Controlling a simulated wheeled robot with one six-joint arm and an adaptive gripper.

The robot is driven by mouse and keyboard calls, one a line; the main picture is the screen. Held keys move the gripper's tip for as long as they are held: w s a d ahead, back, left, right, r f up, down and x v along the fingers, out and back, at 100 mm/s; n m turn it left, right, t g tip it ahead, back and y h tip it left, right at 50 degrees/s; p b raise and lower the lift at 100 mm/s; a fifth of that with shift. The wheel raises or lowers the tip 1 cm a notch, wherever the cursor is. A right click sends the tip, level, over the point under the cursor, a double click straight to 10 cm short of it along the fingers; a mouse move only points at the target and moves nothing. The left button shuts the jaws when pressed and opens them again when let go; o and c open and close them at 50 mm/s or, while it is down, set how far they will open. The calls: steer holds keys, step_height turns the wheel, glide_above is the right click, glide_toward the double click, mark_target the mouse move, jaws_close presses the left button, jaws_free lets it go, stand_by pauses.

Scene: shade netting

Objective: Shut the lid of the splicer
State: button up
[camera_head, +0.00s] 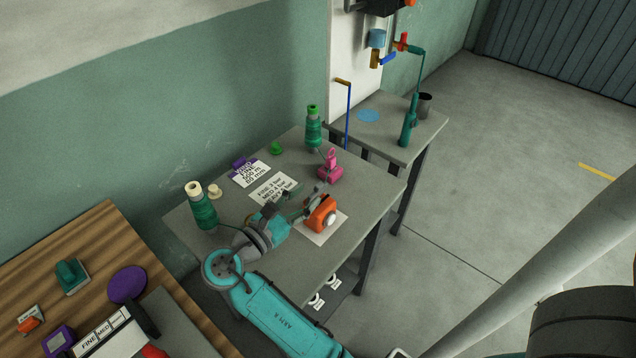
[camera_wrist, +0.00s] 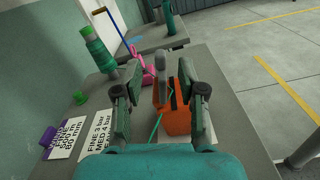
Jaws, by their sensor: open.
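The orange splicer (camera_head: 320,213) sits on a white sheet (camera_head: 322,232) near the grey table's right edge, with a pale round knob on its near side. In the wrist view the splicer (camera_wrist: 178,121) lies ahead of my gripper, partly between the fingers. A grey upright piece (camera_wrist: 160,64) with orange below it stands at its left; it looks like the raised lid. A thin green strand runs down at its left side. My gripper (camera_wrist: 161,108) is open, its fingers apart on either side of the splicer in that view. In the head view my gripper (camera_head: 299,204) is just left of the splicer. I cannot tell whether it touches.
A pink tool (camera_head: 330,170) and a green thread cone (camera_head: 313,128) stand behind the splicer. Another green cone (camera_head: 201,208) stands at the left. Printed cards (camera_head: 272,188) lie between. A second small table (camera_head: 392,128) stands behind; open floor lies to the right.

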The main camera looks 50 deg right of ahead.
mark_target(316, 188)
steer(key=shift+d, duration=2.85)
jaws_close()
